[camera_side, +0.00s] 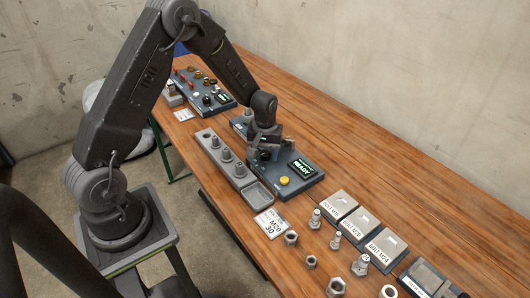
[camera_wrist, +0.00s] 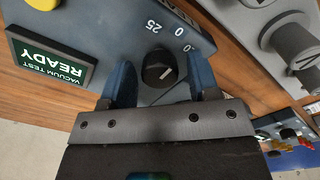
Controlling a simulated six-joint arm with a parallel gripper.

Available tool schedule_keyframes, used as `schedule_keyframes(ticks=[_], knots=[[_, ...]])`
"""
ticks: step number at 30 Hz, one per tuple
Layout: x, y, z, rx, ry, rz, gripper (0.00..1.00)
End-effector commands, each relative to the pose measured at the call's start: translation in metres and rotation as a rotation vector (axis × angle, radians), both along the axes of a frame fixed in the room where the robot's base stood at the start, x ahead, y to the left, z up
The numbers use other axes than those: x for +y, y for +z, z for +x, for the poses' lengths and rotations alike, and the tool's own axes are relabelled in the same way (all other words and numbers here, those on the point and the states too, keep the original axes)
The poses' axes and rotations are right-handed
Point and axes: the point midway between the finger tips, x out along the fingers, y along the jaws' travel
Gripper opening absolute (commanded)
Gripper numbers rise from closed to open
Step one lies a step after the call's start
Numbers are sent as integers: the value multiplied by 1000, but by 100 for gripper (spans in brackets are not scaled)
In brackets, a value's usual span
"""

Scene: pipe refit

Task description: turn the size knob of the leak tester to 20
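The leak tester (camera_side: 315,180) is a blue-grey box on the bench, with a lit screen (camera_side: 302,168) and a yellow button (camera_side: 284,181). In the wrist view the screen (camera_wrist: 52,58) reads VACUUM TEST, READY. The black round size knob (camera_wrist: 157,62) has a pale mark on its face. Printed numbers stand near it; 25 is legible and others are partly hidden by a finger. My gripper (camera_wrist: 163,76) is open, its two blue fingers on either side of the knob with gaps. In the side view my gripper (camera_side: 265,146) is over the tester, hiding the knob.
A grey rack with pegs (camera_side: 222,158) stands left of the tester, with a card reading M20 30 (camera_side: 271,223) in front. Fittings and labelled blocks (camera_side: 340,205) lie to the right. Another control panel (camera_side: 205,92) stands farther back.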

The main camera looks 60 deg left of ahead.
Motion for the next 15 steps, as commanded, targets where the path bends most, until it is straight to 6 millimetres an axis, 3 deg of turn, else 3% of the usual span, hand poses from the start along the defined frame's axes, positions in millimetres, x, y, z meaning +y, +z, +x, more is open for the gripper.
schedule_keyframes(ticks=[13,15], knots=[[0,0,0,0,0,0,12],[0,0,0,0,-1,0,12]])
